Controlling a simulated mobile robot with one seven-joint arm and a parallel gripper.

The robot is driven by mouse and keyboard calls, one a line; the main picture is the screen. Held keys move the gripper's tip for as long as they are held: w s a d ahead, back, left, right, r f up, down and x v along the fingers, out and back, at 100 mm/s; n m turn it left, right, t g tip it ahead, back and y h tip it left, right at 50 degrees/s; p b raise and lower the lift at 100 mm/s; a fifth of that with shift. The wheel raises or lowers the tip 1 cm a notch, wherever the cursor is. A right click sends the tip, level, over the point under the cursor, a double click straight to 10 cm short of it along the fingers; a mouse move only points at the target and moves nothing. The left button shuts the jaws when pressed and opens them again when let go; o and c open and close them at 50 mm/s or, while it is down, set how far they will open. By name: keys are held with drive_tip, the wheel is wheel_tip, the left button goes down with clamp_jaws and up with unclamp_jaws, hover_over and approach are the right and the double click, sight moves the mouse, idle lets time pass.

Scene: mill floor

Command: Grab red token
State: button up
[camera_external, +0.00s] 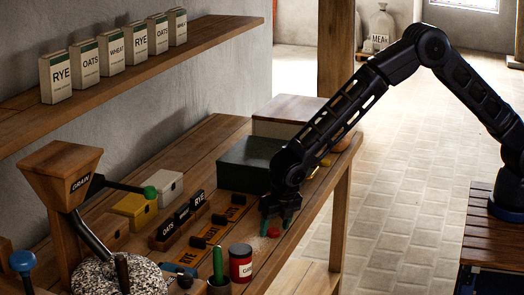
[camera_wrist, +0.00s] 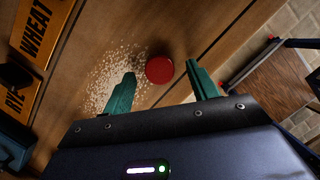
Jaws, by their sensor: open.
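The red token (camera_wrist: 159,70) is a small round disc lying on the wooden bench, at the edge of a patch of pale scattered grains. It also shows in the external view (camera_external: 273,232), near the bench's front edge. My gripper (camera_wrist: 160,82) is open, with its two green fingers apart. In the external view my gripper (camera_external: 277,226) points down over the token. Whether the fingers touch the bench cannot be told.
A dark green box (camera_external: 245,163) stands farther back. The bench's front edge is close.

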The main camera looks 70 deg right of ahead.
drive_tip(key=shift+w+f, duration=0.15)
drive_tip(key=shift+f, duration=0.15)
drive_tip(key=c, duration=1.1)
drive_tip(key=shift+o, duration=0.2)
drive_tip(key=shift+r, duration=0.1)
